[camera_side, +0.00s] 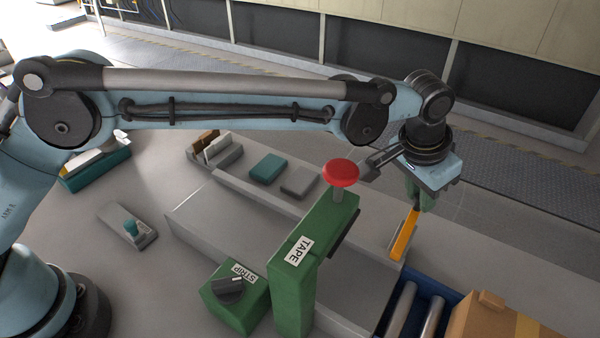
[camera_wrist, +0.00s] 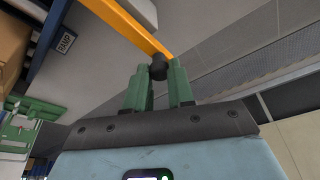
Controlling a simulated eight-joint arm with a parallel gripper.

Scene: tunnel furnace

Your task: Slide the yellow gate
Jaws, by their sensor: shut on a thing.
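The yellow gate (camera_side: 404,236) is a narrow upright bar at the end of the grey tunnel furnace, beside the blue roller section. In the wrist view the yellow gate (camera_wrist: 130,22) runs diagonally from the top, with a dark round knob (camera_wrist: 158,66) at its near end. My gripper (camera_side: 418,203) is at the gate's upper end. In the wrist view my gripper's green fingers (camera_wrist: 159,75) are shut on the dark knob. The lower part of the gate's mounting is hard to make out.
A green post marked TAPE (camera_side: 292,275) with a red button (camera_side: 341,173) stands left of the gate. A green STRIP box (camera_side: 236,300) with a dark knob is further left. A cardboard box (camera_side: 490,318) sits by the rollers (camera_side: 402,310). Teal and grey blocks (camera_side: 268,168) lie behind.

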